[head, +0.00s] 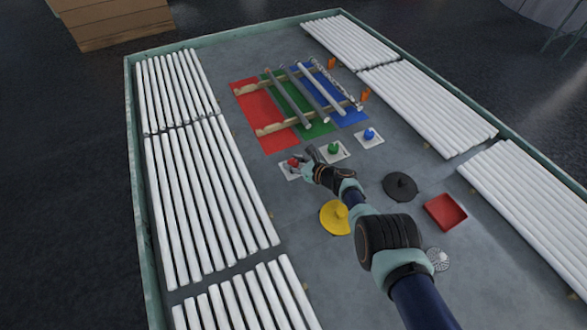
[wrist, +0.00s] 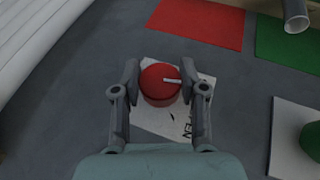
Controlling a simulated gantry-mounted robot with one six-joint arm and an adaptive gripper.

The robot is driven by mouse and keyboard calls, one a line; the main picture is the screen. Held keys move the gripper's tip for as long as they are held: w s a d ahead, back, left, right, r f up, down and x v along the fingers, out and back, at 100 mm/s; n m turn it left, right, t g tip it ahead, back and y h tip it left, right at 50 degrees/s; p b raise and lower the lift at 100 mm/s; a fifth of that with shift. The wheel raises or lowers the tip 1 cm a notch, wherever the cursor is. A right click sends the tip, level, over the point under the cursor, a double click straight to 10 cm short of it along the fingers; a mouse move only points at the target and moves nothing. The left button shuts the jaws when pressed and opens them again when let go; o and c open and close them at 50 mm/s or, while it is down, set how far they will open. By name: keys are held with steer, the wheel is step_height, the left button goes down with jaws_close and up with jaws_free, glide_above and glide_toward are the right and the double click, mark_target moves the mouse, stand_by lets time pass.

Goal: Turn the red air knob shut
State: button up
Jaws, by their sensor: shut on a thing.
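The red air knob (wrist: 160,88) is a round red cap with a white pointer line, on a white square plate (wrist: 158,126) with dark lettering. In the wrist view its pointer runs from near the middle towards the right. My gripper (wrist: 160,84) has one finger on each side of the knob and is shut on it. In the head view my gripper (head: 303,166) reaches the red knob (head: 293,162) from the right and partly hides it and its plate.
A green knob (head: 333,148) and a blue knob (head: 369,134) stand on plates to the right. Red, green and blue mats with wooden rails and tubes (head: 310,88) lie beyond. A yellow lid (head: 333,218), a black disc (head: 400,186) and a red tray (head: 445,211) lie nearer.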

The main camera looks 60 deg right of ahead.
steer(key=n+y+b, duration=0.1)
steer(key=b, duration=0.1)
steer(key=f+n+y+b, duration=0.1)
steer(key=b, duration=0.1)
steer(key=shift+d, duration=0.2)
steer(key=n+y+b, duration=0.2)
steer(key=y+b, duration=0.1)
steer(key=b, duration=0.4)
steer(key=shift+r+t, duration=0.1)
steer(key=shift+t, duration=0.2)
steer(key=b, duration=0.2)
steer(key=n+y+b, duration=0.1)
steer(key=shift+a+r+b, duration=0.1)
steer(key=shift+r+b, duration=0.15)
steer(key=shift+b, duration=0.1)
steer(key=shift+r, duration=0.1)
steer(key=shift+r+n+y+b, duration=0.2)
steer(key=shift+n+y+b, duration=0.1)
steer(key=shift+b, duration=0.05)
steer(key=o, duration=1.2)
steer(key=shift+w, duration=0.1)
steer(key=shift+c, duration=0.2)
steer(key=shift+f, duration=0.1)
